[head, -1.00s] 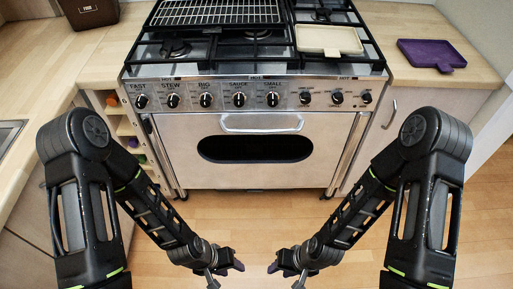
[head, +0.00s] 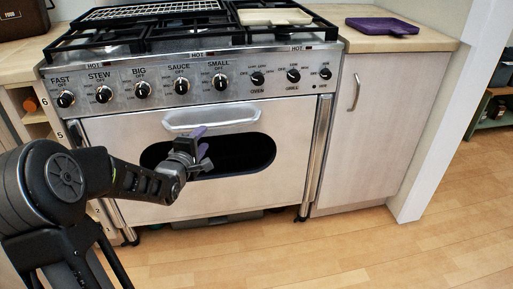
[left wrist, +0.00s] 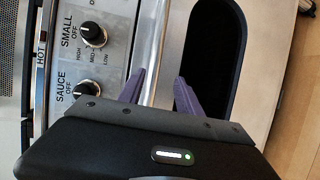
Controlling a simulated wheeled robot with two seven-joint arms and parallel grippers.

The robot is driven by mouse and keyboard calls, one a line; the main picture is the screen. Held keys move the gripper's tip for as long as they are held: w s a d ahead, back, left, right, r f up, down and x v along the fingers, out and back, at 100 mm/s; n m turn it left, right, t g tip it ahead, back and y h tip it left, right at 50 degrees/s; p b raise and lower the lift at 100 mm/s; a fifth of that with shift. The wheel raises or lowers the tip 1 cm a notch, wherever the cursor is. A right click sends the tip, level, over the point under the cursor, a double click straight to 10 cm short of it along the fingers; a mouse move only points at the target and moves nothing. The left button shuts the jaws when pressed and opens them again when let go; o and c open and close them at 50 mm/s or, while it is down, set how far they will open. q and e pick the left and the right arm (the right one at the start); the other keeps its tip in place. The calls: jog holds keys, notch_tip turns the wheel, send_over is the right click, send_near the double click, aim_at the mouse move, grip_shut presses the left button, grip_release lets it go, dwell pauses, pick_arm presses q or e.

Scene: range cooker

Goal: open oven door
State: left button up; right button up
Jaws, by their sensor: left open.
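The oven door (head: 293,125) is a pale metal panel with a dark oval window (head: 250,155), and it looks closed. Its silver bar handle (head: 212,117) runs across the top of the door. My left gripper (head: 204,147) is open and empty in front of the door, at the window's left part, close below the handle. In the left wrist view, the purple fingers of my left gripper (left wrist: 160,75) are spread, with a silver strip, likely the handle, seen between them. I cannot tell whether they touch it. My right gripper is out of view.
A row of black knobs (head: 181,86) lies above the door, and black hob grates (head: 130,35) are on top. A white cabinet (head: 375,130) stands to the right of the cooker. The wooden floor (head: 400,240) in front is clear.

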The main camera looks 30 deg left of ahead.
aim_at(210, 128)
pick_arm(q)
jog(key=shift+w+r, duration=0.15)
jog(key=shift+r, duration=0.3)
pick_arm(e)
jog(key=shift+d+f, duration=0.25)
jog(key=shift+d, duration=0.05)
pick_arm(q)
jog(key=b+x, duration=0.1)
jog(key=x, duration=0.6)
jog(key=shift+w+a+b, duration=0.15)
jog(key=shift+w+b, duration=0.15)
jog(key=shift+w, duration=0.1)
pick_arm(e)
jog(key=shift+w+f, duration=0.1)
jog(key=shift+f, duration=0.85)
pick_arm(q)
grip_shut()
